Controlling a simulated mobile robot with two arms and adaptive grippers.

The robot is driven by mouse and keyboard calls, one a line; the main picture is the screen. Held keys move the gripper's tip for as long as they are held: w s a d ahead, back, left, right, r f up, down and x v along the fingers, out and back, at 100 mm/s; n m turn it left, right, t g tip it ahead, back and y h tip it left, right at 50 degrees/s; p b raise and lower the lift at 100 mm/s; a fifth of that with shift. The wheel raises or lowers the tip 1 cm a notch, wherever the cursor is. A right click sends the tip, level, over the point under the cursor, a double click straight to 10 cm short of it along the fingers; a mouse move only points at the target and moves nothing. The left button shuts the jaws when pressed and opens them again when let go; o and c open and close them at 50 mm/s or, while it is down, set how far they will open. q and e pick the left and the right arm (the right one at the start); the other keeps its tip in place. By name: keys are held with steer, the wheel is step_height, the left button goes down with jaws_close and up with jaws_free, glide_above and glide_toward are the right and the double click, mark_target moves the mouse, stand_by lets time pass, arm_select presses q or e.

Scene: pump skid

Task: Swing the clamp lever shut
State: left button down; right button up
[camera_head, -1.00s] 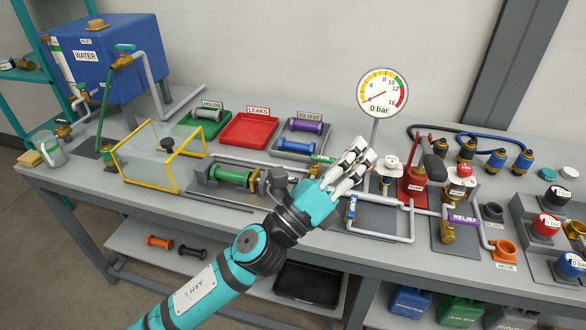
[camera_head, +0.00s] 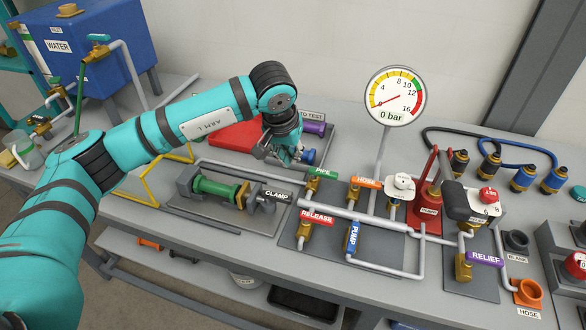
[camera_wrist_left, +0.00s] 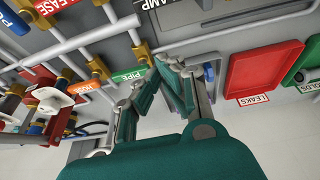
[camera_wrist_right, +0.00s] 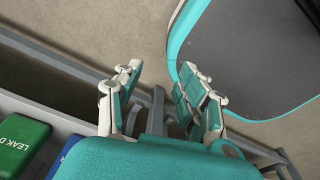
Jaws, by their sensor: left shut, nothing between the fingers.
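The clamp (camera_head: 262,203) sits on a grey plate on the bench, with a black CLAMP label, at the right end of a green pipe piece (camera_head: 215,188) with brass fittings. I cannot clearly make out its lever. My left gripper (camera_head: 296,160) points down over the tray marked TO TEST, behind the clamp and apart from it. In the left wrist view its fingers (camera_wrist_left: 170,62) are together and empty, and part of the CLAMP label shows at the top edge. My right gripper (camera_wrist_right: 158,68) shows only in the right wrist view, open and empty, away from the clamp.
A red LEAKS tray (camera_head: 225,136) is partly hidden behind my left arm. A purple piece (camera_head: 314,127) lies in the TO TEST tray. Right of the clamp stand pipes and valves, the RELEASE valve (camera_head: 304,235) among them, and a gauge (camera_head: 394,97) reading 0 bar.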

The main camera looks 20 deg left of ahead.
mark_target(277, 199)
steer(key=s, duration=0.5)
arm_select(q)
steer(key=p+x, duration=0.1)
steer(key=x, duration=0.5)
steer(key=p+x, duration=0.1)
steer(key=x, duration=0.2)
steer(key=shift+a+p, duration=0.35)
steer(key=shift+a, duration=0.05)
steer(key=s+p, duration=0.2)
steer(key=shift+s+a+f, duration=0.1)
steer(key=shift+s, duration=0.85)
steer(key=shift+f, duration=0.1)
arm_select(e)
steer(key=r, duration=0.1)
steer(key=w+r, duration=0.1)
steer(key=r, duration=0.3)
steer(key=shift+w, duration=0.35)
steer(key=shift+w+f, duration=0.1)
steer(key=shift+f, duration=0.1)
